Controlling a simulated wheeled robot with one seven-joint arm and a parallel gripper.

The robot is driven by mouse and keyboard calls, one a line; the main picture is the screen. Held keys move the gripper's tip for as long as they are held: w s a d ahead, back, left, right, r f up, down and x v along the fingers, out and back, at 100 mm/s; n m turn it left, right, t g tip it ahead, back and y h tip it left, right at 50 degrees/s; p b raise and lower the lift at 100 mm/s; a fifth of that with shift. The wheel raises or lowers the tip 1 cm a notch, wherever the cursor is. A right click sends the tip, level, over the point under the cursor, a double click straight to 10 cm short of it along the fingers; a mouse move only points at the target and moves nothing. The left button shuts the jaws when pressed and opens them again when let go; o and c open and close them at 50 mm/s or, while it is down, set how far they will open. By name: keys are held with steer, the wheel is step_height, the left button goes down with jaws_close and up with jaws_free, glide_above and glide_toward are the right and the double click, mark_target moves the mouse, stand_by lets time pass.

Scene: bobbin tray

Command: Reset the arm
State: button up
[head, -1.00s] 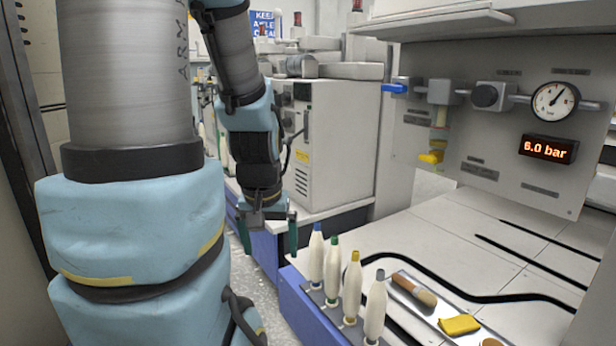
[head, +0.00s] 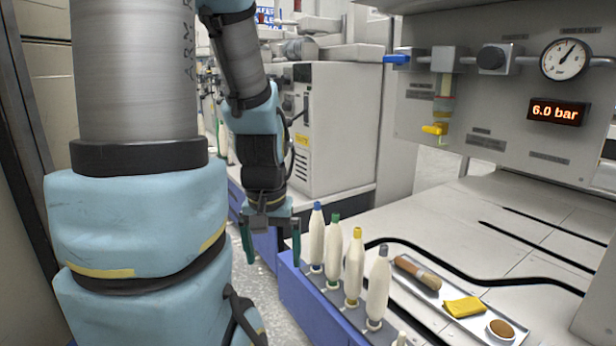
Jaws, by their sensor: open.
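My gripper (head: 270,243) hangs pointing down in the head view, left of the row of bobbins and beyond the near table's edge. Its two dark green fingers are apart, with nothing between them. Several white bobbins stand upright on a rack (head: 331,296) at the table's left edge. They have a blue tip (head: 317,206), a green tip (head: 335,217), a yellow tip (head: 357,233) and a grey tip (head: 382,251). My gripper is apart from the blue-tipped bobbin.
A panel with a gauge (head: 565,59) stands behind. A grey machine (head: 334,128) stands beyond my gripper. The right tabletop is largely clear.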

step_height(320, 180, up, 36)
steer(key=p, duration=3.5)
